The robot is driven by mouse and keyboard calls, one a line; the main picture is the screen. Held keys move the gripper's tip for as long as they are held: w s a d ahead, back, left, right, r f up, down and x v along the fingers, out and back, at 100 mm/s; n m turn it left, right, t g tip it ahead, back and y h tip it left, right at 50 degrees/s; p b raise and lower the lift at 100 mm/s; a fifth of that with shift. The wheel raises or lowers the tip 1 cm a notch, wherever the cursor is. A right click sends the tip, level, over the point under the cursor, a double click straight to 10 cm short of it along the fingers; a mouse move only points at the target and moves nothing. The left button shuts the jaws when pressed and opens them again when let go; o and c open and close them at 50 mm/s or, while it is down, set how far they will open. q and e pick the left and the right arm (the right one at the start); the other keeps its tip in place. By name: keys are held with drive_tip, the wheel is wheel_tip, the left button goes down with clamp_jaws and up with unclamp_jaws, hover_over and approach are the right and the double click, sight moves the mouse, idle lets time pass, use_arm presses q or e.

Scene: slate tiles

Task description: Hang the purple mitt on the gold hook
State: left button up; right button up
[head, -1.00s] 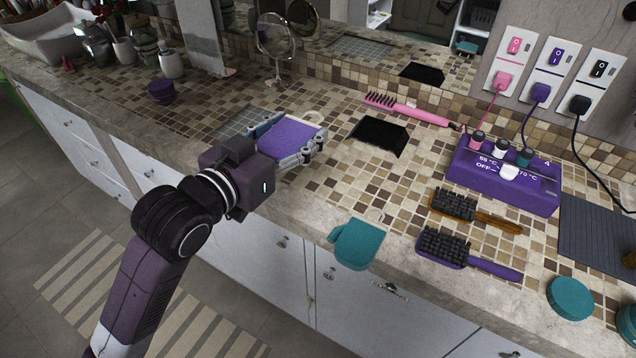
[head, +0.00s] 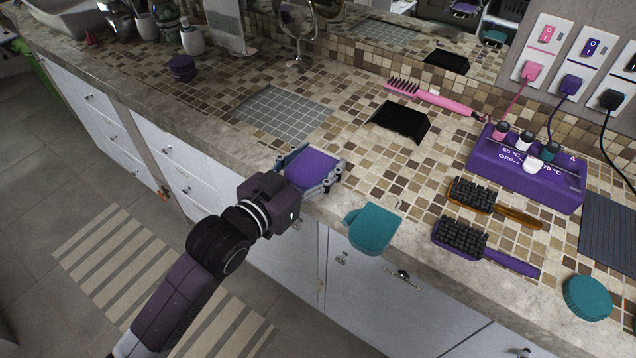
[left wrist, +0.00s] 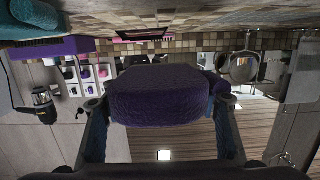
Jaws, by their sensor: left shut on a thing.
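The purple mitt (head: 312,168) is held between the fingers of my left gripper (head: 315,172), which is shut on it, over the front edge of the counter. In the left wrist view the mitt (left wrist: 160,98) fills the space between the two fingers. A teal mitt (head: 374,229) is at the counter's front edge, just right of my gripper, apart from the purple mitt. I cannot make out the gold hook for certain. My right gripper is not in view.
White cabinets (head: 240,200) are below. Room around the grey mat is clear.

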sight(317, 172)
use_arm(q)
wheel_tip(317, 172, down, 3)
drive_tip(key=shift+f, duration=0.15)
drive_tip(key=shift+f+p, duration=0.35)
drive_tip(key=shift+f, duration=1.5)
drive_tip(key=shift+f, duration=0.1)
drive_tip(key=o, duration=1.1)
drive_tip(key=shift+f+b, duration=0.25)
drive_tip(key=shift+b, duration=0.55)
drive_tip(key=v, duration=0.8)
drive_tip(key=shift+r, duration=0.25)
drive_tip(key=shift+w, duration=0.15)
